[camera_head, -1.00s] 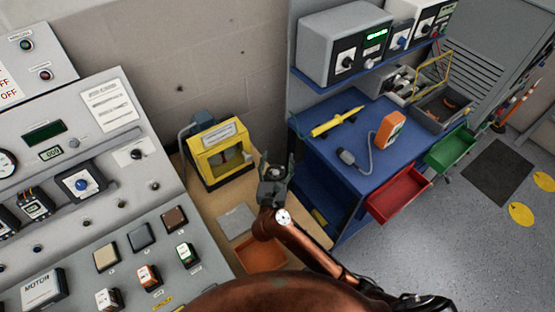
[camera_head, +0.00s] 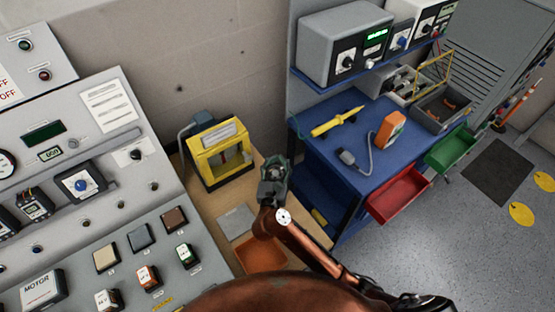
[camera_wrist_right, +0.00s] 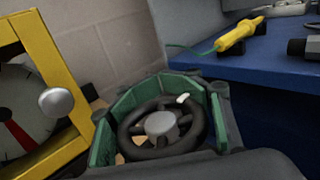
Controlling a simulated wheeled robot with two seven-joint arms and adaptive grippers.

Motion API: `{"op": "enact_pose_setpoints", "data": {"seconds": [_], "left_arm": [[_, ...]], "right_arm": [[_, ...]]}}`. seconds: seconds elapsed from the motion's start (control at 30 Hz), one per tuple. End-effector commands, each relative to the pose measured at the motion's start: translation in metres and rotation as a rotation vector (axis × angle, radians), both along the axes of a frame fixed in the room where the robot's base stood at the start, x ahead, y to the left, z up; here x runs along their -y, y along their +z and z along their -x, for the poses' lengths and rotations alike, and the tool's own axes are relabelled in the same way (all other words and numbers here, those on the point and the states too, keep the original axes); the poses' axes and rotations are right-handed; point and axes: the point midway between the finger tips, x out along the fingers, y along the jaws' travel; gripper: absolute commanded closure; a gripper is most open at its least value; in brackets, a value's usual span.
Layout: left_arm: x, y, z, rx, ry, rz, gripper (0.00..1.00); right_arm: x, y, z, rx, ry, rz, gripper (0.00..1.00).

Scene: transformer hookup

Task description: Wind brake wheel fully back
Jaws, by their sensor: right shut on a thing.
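The brake wheel (camera_wrist_right: 162,126) is a black handwheel with spokes, a grey hub and a white mark on its rim at the upper right in the right wrist view. My right gripper (camera_head: 274,172) is shut around the wheel, its green-lined fingers (camera_wrist_right: 140,95) curving about the rim. In the head view the gripper covers most of the wheel. Beside it stands the yellow-framed brake unit (camera_head: 221,151). Its dial with a red pointer (camera_wrist_right: 18,131) and a silver knob show in the wrist view. My left gripper is not in view.
A grey control panel (camera_head: 100,200) with several buttons fills the left. A blue workbench (camera_head: 340,135) at the right holds a yellow probe (camera_head: 337,122) and an orange meter (camera_head: 390,131). An open red drawer (camera_head: 400,193) sticks out. An orange tray (camera_head: 261,254) lies near my right arm.

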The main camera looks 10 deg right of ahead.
Motion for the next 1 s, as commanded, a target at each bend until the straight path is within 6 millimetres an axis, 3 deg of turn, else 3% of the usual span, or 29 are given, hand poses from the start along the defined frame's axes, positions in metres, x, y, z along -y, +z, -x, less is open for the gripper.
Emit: {"op": "enact_pose_setpoints", "data": {"seconds": [0.53,1.0], "left_arm": [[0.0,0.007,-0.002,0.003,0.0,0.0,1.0],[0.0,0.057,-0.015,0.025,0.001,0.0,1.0]], "right_arm": [[-0.005,-0.004,0.003,-0.011,0.043,-0.003,0.92],[-0.021,-0.001,0.002,-0.014,0.338,-0.003,0.92]]}}
